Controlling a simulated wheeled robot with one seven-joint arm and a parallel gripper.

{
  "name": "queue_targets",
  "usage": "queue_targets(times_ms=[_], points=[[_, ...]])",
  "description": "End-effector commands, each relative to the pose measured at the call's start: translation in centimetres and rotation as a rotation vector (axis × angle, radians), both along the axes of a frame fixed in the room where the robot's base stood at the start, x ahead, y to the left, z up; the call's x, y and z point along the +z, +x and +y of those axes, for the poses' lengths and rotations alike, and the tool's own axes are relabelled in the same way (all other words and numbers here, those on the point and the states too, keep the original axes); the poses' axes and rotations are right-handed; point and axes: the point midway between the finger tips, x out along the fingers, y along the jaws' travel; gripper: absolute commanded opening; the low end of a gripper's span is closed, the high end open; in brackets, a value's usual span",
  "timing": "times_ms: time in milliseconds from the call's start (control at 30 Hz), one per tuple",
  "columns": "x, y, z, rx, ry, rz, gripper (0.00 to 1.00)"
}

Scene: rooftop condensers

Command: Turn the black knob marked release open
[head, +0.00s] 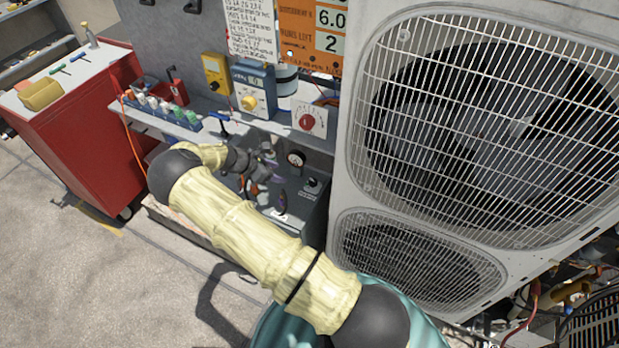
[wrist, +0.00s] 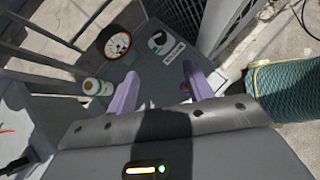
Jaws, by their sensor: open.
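A black knob (head: 313,182) sits on top of a dark grey box (head: 312,215) below the shelf. In the wrist view the knob (wrist: 157,40) shows with a white label (wrist: 174,53) beside it; its lettering is too small to read. My gripper (wrist: 158,70) has two purple fingers spread apart, with nothing between them. The knob lies beyond the fingertips, roughly in line with the gap, and is apart from them. In the head view my gripper (head: 273,177) is over the box, left of the knob, and partly hidden by my arm.
A shelf with meters and a red-knobbed white box (head: 309,119) overhangs behind. The large condenser unit (head: 345,150) stands close on the right. A red cabinet (head: 85,125) is at left.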

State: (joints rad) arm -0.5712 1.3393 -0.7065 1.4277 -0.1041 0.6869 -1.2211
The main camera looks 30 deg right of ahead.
Motion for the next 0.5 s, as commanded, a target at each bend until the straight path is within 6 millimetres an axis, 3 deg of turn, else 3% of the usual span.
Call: queue_targets(times_ms=[500], points=[[-0.72, 0.09, -0.80, 0.005, -0.005, 0.005, 0.52]])
